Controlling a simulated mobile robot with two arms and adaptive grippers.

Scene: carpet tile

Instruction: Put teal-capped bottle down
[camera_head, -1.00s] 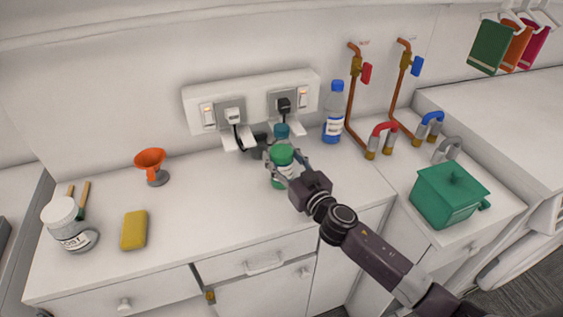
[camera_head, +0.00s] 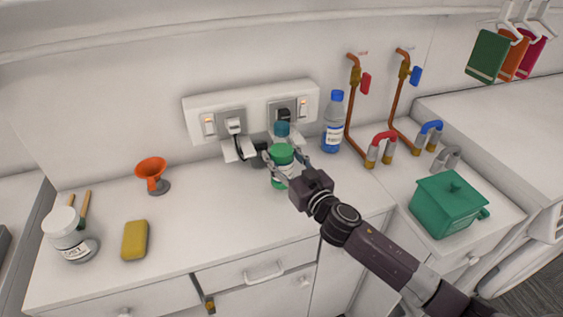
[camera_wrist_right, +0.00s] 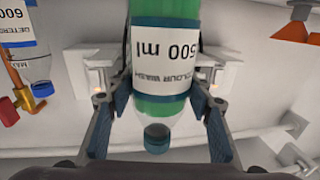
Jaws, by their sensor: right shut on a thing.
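The teal-capped bottle (camera_head: 283,172) holds green liquid and has a white label. It stands about upright in the head view, below the wall sockets. My right gripper (camera_head: 285,160) is shut around it from the front. In the right wrist view the bottle (camera_wrist_right: 165,50) is between the two fingers (camera_wrist_right: 163,85), with its label reading upside down and its teal cap near the lower middle. My fingers and hand hide part of the bottle, and I cannot tell whether its base touches the counter. My left gripper is not in view.
A blue-capped bottle (camera_head: 333,130) stands right of the held bottle. Sockets with plugs (camera_head: 235,127) are behind. An orange funnel (camera_head: 151,170), yellow sponge (camera_head: 134,240) and white-lidded jar (camera_head: 68,232) are left; a green pot (camera_head: 450,207) is right.

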